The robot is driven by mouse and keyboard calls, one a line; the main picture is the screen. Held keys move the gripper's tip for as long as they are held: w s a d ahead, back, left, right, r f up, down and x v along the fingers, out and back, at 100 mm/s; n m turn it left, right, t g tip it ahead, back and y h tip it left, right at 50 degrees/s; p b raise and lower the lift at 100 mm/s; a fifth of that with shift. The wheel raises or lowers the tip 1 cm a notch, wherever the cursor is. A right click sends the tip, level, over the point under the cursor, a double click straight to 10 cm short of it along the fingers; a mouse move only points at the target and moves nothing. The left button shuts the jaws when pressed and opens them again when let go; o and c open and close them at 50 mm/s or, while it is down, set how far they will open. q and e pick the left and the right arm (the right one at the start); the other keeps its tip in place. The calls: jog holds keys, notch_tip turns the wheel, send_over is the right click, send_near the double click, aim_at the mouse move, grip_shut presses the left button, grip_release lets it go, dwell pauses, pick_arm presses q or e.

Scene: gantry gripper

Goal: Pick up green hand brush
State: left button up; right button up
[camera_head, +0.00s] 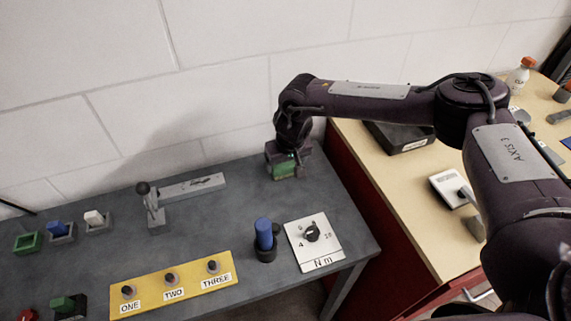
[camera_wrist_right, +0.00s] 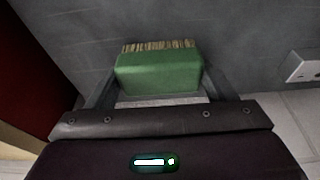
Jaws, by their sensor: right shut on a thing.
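The green hand brush (camera_wrist_right: 158,75) is a green block with a row of tan bristles along its far edge in the right wrist view. My right gripper (camera_wrist_right: 160,85) is shut on it, with one finger against each short side. In the head view the brush (camera_head: 284,170) shows below my right gripper (camera_head: 284,165), over the back right part of the grey table (camera_head: 230,205). I cannot tell whether the brush touches the table. My left gripper is not in view.
A yellow panel with three knobs (camera_head: 172,283), a blue cylinder in a dark holder (camera_head: 264,236) and a white dial plate (camera_head: 314,243) stand towards the front. A lever (camera_head: 150,200) is left of the gripper. A wooden-topped bench (camera_head: 385,185) is at right.

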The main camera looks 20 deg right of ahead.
notch_tip(320, 180, up, 20)
jog(key=b, duration=0.2)
jog(key=shift+f, duration=0.1)
jog(key=o, duration=0.4)
jog(key=shift+c, duration=1.2)
jog(key=shift+a, duration=0.1)
